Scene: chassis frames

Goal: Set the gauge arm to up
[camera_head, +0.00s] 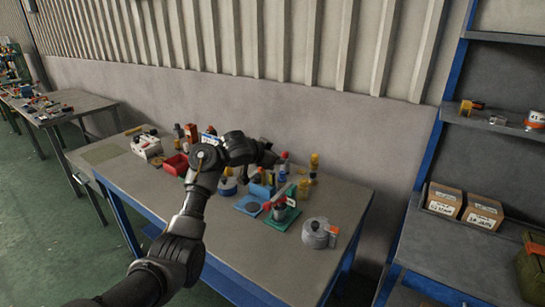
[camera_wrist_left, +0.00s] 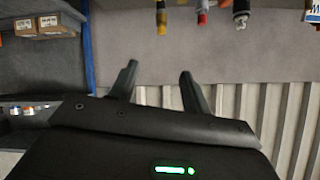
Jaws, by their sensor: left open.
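A small fixture on a green base (camera_head: 285,218) stands on the table, right of centre in the head view. A pale bar (camera_head: 281,194) with a red end slants across its top; it looks like the gauge arm, tilted rather than upright, though it is small. My left gripper (camera_wrist_left: 158,80) is open and empty in the left wrist view, its two fingers apart. In the head view my left arm reaches over the table, with its hand behind and left of the fixture, partly hidden by the wrist. The fixture does not show in the left wrist view. My right gripper is not in view.
A blue plate (camera_head: 250,205) lies left of the fixture, and a grey round part (camera_head: 316,233) stands right of it. Several bottles (camera_head: 314,163) stand behind, near the wall. A red bin (camera_head: 175,164) is further left. A blue-framed shelf (camera_head: 432,165) stands right.

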